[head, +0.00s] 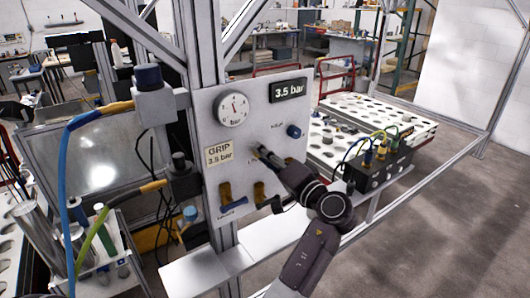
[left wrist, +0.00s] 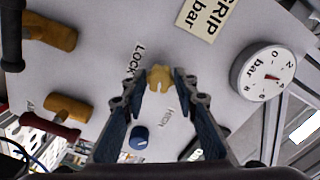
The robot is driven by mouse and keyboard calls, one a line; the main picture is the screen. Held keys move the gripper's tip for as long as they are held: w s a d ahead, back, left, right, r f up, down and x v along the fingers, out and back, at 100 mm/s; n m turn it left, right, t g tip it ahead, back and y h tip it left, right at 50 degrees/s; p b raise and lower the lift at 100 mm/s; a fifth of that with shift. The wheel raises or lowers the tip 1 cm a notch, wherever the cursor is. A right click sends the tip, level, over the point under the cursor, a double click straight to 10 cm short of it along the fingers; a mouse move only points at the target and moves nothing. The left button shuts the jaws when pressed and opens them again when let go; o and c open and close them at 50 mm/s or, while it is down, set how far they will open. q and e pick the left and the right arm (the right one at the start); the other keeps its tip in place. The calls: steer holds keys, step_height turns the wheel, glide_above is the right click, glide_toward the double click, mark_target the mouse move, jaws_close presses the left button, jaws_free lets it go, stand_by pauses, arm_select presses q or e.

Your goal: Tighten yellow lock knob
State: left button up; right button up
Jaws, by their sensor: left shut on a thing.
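The yellow lock knob (left wrist: 160,78) sits on the grey panel (left wrist: 100,70) beside the printed word LOCK in the left wrist view. My left gripper (left wrist: 160,82) is shut on it, with one finger on each side. In the head view my left gripper (head: 262,154) reaches the middle of the panel from the lower right, and its fingers mostly hide the knob. How far the knob is turned cannot be told. My right gripper is in neither view.
The panel carries a round gauge (head: 232,109), a 3.5 bar display (head: 288,90), a yellow GRIP 3.8 bar label (head: 218,153) and a blue knob (head: 293,131). A metal shelf (head: 225,265) juts out under the panel.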

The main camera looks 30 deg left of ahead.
arm_select(q)
steer(key=m+p, duration=0.2)
steer(key=m, duration=0.5)
steer(key=m+p, duration=0.3)
steer(key=m, duration=0.4)
steer(key=r+m+p, duration=0.1)
steer(key=m+p, duration=0.1)
steer(key=m, duration=0.5)
steer(key=shift+w+a+p, duration=0.1)
steer(key=shift+p, duration=0.3)
steer(key=shift+m, duration=0.3)
